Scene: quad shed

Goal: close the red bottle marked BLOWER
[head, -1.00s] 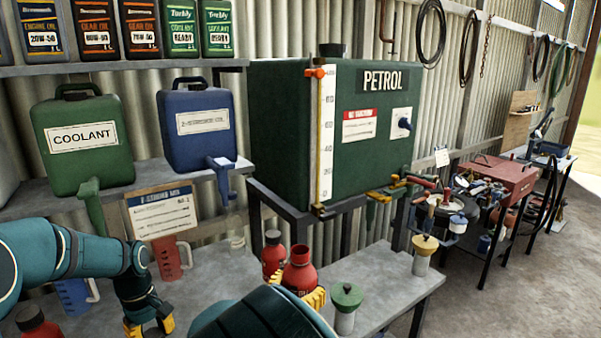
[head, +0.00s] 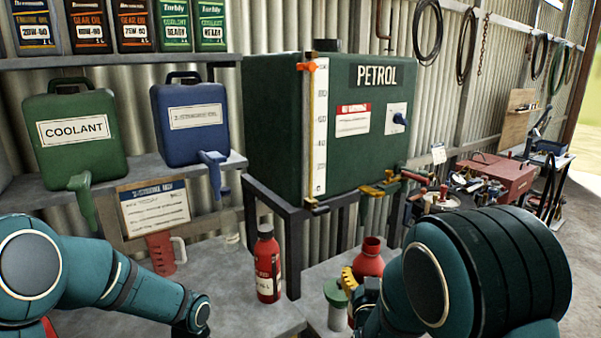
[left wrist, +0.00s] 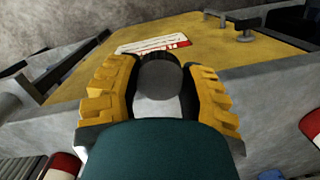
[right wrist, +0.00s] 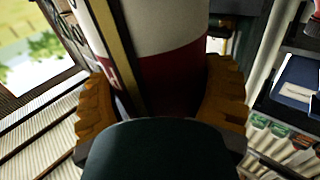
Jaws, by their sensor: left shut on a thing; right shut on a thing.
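A red bottle (head: 370,256) with an open, capless neck is held upright by my right gripper (head: 356,286). My right arm partly hides it, and I cannot read its name. In the right wrist view, both fingers close around the bottle's red and white body (right wrist: 155,55). A second red bottle (head: 267,268) with a dark cap stands on the bench to the left; its label is too blurred to read. In the head view my left arm is low at centre left, with its fingers hidden. In the left wrist view my left gripper (left wrist: 160,82) is shut on a small round grey-black cap-like thing (left wrist: 159,72).
A green-lidded container (head: 335,292) stands beside the held bottle. A red jug (head: 160,254) and a notice card (head: 153,206) are at the back left. The green PETROL tank (head: 275,130) is behind. Some bench top (head: 225,290) between the arms is clear.

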